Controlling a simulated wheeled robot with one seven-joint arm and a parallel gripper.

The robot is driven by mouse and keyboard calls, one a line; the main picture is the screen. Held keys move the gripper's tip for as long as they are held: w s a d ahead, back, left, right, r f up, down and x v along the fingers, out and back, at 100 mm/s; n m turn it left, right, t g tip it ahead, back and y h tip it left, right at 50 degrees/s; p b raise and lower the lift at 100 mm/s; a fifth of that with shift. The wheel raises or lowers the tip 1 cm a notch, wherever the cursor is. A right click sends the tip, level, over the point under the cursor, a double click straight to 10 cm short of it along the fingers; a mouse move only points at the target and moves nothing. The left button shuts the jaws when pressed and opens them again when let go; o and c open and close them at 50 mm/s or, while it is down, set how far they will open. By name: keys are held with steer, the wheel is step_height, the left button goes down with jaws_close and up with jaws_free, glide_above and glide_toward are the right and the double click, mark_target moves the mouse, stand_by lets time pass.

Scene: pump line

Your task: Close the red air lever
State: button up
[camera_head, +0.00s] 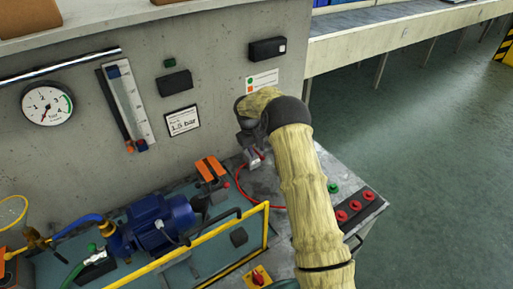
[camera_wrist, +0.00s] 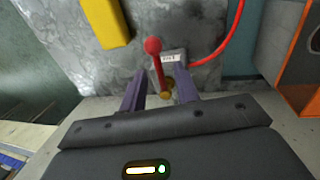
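The red air lever (camera_wrist: 154,48) has a round red knob on a thin red stem. It rises from a small brass fitting (camera_wrist: 166,93) in the wrist view. My gripper (camera_wrist: 160,84) has its two purple fingers apart, one on each side of the stem and fitting in the picture. I cannot tell whether either finger touches the lever. In the head view my gripper (camera_head: 254,156) is low over the grey bench by the wall, and my arm and wrist mostly hide the lever there.
A red hose (camera_head: 247,201) curves over the bench beside my gripper. An orange-and-black part (camera_head: 210,169) stands left of it. A yellow rail (camera_head: 215,245) and blue motor (camera_head: 160,224) lie nearer left. Red buttons (camera_head: 342,216) line the bench's right edge.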

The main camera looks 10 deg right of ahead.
jaws_close()
steer(key=shift+d, duration=0.15)
